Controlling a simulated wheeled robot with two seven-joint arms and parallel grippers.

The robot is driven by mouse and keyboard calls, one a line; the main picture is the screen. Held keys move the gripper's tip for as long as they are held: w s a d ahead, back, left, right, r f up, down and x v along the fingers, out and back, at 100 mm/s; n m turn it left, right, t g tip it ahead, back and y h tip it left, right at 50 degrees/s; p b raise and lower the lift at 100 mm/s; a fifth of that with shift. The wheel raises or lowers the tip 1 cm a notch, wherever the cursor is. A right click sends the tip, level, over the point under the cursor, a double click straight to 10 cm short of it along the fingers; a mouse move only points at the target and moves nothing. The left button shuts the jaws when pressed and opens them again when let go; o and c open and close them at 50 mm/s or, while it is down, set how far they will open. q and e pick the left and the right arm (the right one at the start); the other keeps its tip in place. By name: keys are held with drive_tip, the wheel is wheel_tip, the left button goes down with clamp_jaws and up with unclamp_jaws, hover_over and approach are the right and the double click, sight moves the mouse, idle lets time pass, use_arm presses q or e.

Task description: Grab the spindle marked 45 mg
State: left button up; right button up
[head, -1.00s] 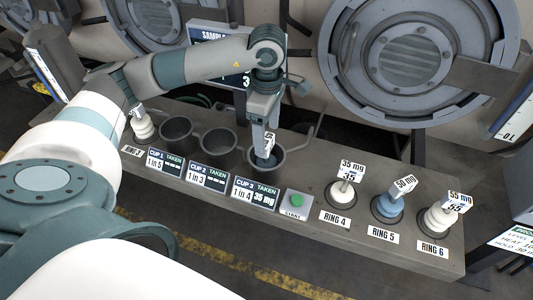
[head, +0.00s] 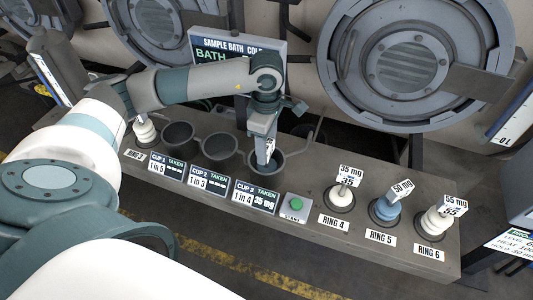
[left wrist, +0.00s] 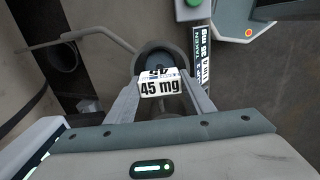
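The spindle marked 45 mg shows its white tag (left wrist: 160,86) between the fingers of my left gripper (left wrist: 163,92) in the left wrist view. The fingers sit close on both sides of the tag and appear shut on it. In the head view my left gripper (head: 266,148) points down over cup 3 (head: 266,164), with the tag at the cup's mouth. The spindle's lower part is hidden behind the tag and in the cup. My right gripper is not in view.
Spindles marked 35 mg (head: 341,194), 50 mg (head: 386,207) and 55 mg (head: 435,220) stand at rings 4 to 6. Another spindle (head: 144,130) stands at the bench's left. Two cups (head: 219,147) appear empty beside cup 3. A green button (head: 296,203) lies to its right.

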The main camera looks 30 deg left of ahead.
use_arm(q)
clamp_jaws()
drive_tip(key=shift+r, duration=0.1)
drive_tip(key=shift+w+r+b, duration=0.1)
drive_tip(key=shift+r+b, duration=0.25)
drive_tip(key=shift+r, duration=0.15)
wheel_tip(320, 180, up, 7)
drive_tip(key=b, duration=0.2)
drive_tip(key=shift+r+b, duration=0.15)
drive_tip(key=shift+b, duration=0.25)
drive_tip(key=shift+r, duration=0.75)
